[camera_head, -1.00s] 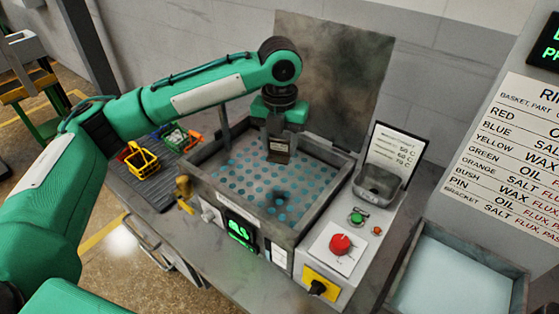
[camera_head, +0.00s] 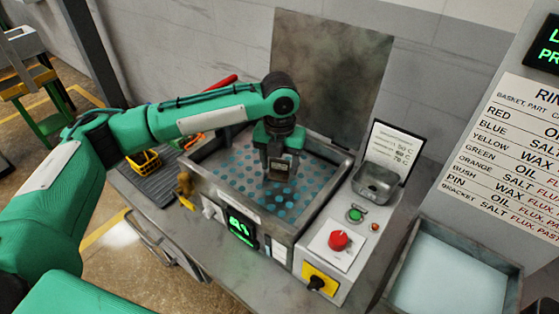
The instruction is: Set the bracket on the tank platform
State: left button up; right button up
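My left gripper (camera_head: 280,176) points straight down inside the tank (camera_head: 327,205), low over the perforated tank platform (camera_head: 240,180). A small dark grey-brown piece, which looks like the bracket (camera_head: 281,167), sits between its fingers, and the gripper appears shut on it. The fingers hide much of the bracket. I cannot tell whether its underside touches the platform. The platform is a pale plate with rows of blue-green holes, and its visible part is bare. My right gripper is not in view.
An upright lid panel (camera_head: 330,75) stands behind the tank. A control box with a red button (camera_head: 338,240) and a small metal cup (camera_head: 375,181) adjoins it on the right. A yellow basket (camera_head: 144,160) stands left on a dark ribbed mat. A pale-filled tray (camera_head: 450,275) is lower right.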

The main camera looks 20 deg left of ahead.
aim_at(280, 161)
pick_arm(q)
jog(key=shift+o, duration=0.7)
jog(key=shift+r, duration=0.25)
notch_tip(280, 161, up, 12)
jog(key=b, duration=0.2)
jog(key=shift+b, duration=0.35)
